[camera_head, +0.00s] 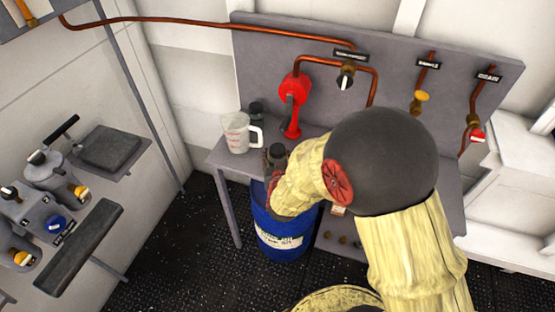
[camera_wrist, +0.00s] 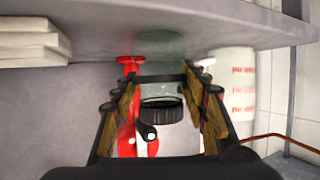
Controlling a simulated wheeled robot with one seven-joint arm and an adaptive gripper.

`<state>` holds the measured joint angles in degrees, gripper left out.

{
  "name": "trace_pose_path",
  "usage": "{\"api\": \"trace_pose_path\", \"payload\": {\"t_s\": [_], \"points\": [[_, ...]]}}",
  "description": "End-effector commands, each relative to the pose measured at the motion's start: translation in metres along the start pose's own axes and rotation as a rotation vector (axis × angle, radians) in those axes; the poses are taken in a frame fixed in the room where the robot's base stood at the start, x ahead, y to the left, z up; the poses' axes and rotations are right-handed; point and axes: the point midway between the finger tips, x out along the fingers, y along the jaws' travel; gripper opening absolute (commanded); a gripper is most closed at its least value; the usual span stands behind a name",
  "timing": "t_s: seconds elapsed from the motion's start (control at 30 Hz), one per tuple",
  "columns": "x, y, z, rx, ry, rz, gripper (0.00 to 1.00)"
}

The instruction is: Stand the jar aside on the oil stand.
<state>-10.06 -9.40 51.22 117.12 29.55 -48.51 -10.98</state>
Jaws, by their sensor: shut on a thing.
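The jar, clear greenish glass with a ribbed black lid (camera_wrist: 160,112), sits between my fingers in the wrist view, which is upside down. My gripper (camera_wrist: 160,105) is shut on it. In the head view my gripper (camera_head: 275,168) is low beside the stand's front edge, and a dark lid-like top (camera_head: 276,152) shows there. The oil stand is a grey table (camera_head: 222,158) with an upright back panel; its top also shows in the wrist view (camera_wrist: 240,28). Whether the jar touches the stand cannot be told. My arm hides the stand's middle.
A measuring jug (camera_head: 235,134) stands at the stand's left, with a small dark object (camera_head: 256,110) behind it. A red pump (camera_head: 294,95) rises close to my gripper. A blue drum (camera_head: 283,238) stands below. Copper pipes and valves line the panel.

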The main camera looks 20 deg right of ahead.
Motion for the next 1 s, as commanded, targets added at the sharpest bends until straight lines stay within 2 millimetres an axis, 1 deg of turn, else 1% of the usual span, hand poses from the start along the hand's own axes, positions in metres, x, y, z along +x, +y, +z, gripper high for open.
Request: {"api": "trace_pose_path", "payload": {"t_s": [0.2,0.37,0.4,0.7,1.0], "points": [[-0.0002,-0.0003,-0.0020,0.001,0.003,0.000,0.15],[0.0015,-0.0003,0.0025,0.001,0.003,0.000,0.15],[0.0012,-0.0002,0.0023,0.000,0.002,0.000,0.46],[0.0009,-0.0002,0.0017,0.000,0.002,0.000,0.62],[0.0006,-0.0002,0.0010,0.000,0.002,0.000,0.62]]}}
